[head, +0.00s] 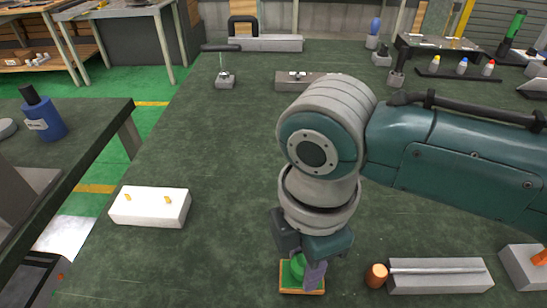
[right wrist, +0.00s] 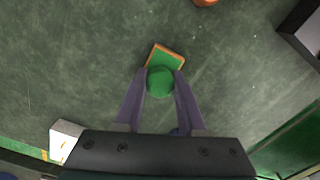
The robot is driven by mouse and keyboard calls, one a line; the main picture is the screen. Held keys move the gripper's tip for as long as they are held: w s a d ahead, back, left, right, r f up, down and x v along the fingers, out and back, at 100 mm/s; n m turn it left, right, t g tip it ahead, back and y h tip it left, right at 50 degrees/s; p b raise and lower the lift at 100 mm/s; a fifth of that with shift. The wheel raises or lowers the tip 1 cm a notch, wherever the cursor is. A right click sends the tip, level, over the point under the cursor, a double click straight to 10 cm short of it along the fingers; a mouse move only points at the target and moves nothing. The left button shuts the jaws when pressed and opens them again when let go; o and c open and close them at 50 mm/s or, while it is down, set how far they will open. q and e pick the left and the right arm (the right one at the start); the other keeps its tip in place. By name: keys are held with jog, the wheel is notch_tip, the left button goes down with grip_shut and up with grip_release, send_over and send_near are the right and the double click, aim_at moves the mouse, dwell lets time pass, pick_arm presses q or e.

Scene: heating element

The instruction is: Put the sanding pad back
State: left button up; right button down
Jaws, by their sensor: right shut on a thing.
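The sanding pad (head: 292,279) has a green knob on a flat orange-brown and green base. It is at the bottom middle of the head view, over the dark green tabletop. My right gripper (head: 306,268) points down and is shut on the knob. In the right wrist view the two purple fingers (right wrist: 161,73) press on both sides of the knob, and the pad's base (right wrist: 167,55) shows beyond it, turned at an angle. I cannot tell whether the base touches the table. My left gripper is not in view.
A white block (head: 150,207) with two brass pegs lies to the left. An orange cylinder (head: 376,276) and a grey block with a rod (head: 440,276) stand close right of the pad. Tools line the far edge (head: 265,43). The table between the white block and pad is clear.

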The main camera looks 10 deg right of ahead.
jog(key=shift+f, duration=0.15)
jog(key=c, duration=0.5)
grip_release()
